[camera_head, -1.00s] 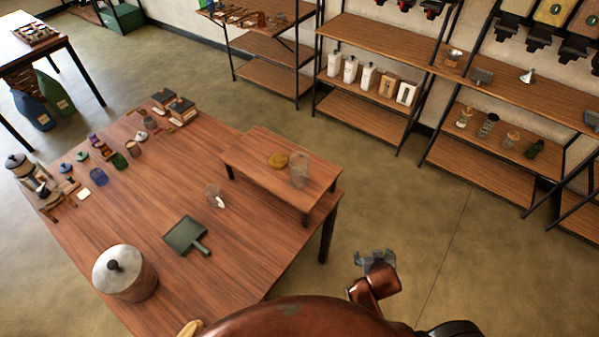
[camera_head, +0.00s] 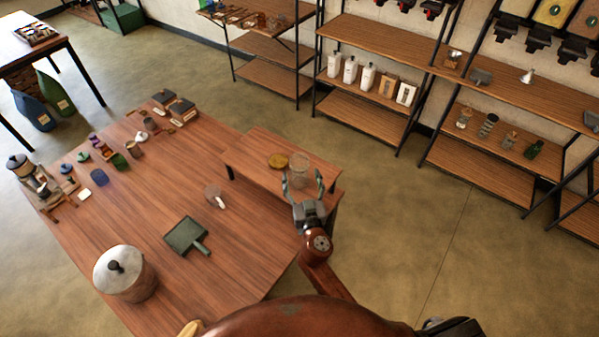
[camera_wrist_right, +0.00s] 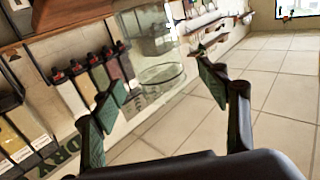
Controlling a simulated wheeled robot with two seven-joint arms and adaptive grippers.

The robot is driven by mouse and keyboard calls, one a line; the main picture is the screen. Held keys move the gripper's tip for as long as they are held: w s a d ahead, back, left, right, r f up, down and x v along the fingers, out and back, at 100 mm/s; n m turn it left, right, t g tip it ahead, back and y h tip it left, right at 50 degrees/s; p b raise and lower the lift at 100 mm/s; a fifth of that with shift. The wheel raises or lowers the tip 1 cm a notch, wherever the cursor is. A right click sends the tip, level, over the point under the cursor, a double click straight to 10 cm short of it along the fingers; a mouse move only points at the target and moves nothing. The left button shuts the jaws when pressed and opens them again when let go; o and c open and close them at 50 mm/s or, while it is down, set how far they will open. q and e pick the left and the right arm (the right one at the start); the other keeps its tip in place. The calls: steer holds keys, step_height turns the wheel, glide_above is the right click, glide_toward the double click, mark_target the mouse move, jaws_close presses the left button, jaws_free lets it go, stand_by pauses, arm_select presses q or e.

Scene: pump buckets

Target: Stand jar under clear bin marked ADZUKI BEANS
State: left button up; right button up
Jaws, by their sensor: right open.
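A clear glass jar (camera_head: 299,166) stands upright on the small raised shelf (camera_head: 252,163) at the table's right end. My right gripper (camera_head: 303,185) is open just in front of the jar, its fingers spread toward the jar's two sides. I cannot tell whether they touch it. In the right wrist view, the clear jar (camera_wrist_right: 155,48) shows ahead, between and beyond the open fingers (camera_wrist_right: 160,88). Dispenser bins (camera_head: 553,14) hang at the top right; no ADZUKI BEANS marking is readable. My left gripper is out of view.
Shelving (camera_head: 480,88) with several jars stands at right. Open floor (camera_head: 400,225) lies between.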

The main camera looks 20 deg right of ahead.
mark_target(298, 159)
steer(key=w, duration=0.1)
steer(key=w+p, duration=0.1)
steer(key=w, duration=0.3)
steer(key=shift+w+d+r, duration=0.1)
steer(key=shift+d, duration=0.25)
steer(key=shift+c, duration=0.2)
steer(key=shift+r, duration=0.1)
steer(key=c, duration=1.6)
